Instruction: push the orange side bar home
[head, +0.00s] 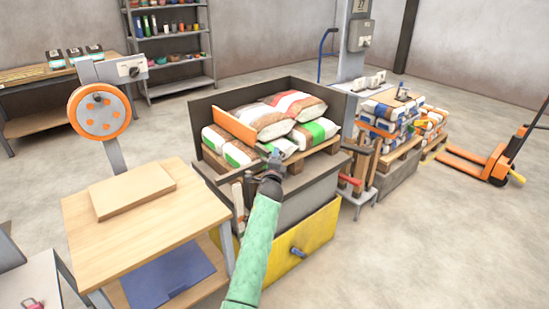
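The orange side bar (233,127) is a flat orange strip. It stands on edge among the sacks at the left part of the dark-walled bay (205,103). White, brown, green and red sacks (290,104) are stacked to its right, and a green-striped sack (229,147) lies in front of it on the left. My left gripper (275,158) is at the bay's front edge, just beyond the near end of the bar. It looks apart from the bar, but I cannot be sure. Its fingers are too small to read. My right gripper is not in view.
A wooden table (150,222) with a flat board (133,190) stands on the left, by a post with an orange reel (99,111). A yellow panel (315,232) fronts the bay. A loaded pallet (395,150) and an orange pallet truck (490,163) stand right. Floor at lower right is clear.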

